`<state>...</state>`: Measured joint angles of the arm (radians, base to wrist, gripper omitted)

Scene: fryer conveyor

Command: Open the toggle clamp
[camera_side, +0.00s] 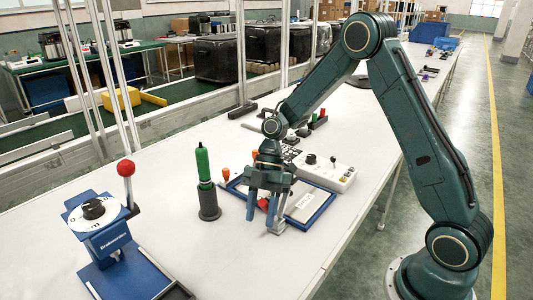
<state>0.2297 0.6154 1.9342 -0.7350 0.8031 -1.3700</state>
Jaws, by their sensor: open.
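My gripper (262,214) points down over the left part of a blue-framed board (308,224) on the white table. Its dark green jaws are apart. A small red part (263,203) shows between the jaws; it looks like the handle of the toggle clamp. The jaws hide most of the clamp, so I cannot tell its lever's position or whether the jaws touch it. A grey metal piece (278,229) shows at the right jaw's tip.
A green cylinder in a dark holder (209,204) stands close left of my gripper. A blue press with a red-knobbed lever (126,168) stands at the front left. A white control box (325,172) lies behind the board. The table's front middle (240,265) is clear.

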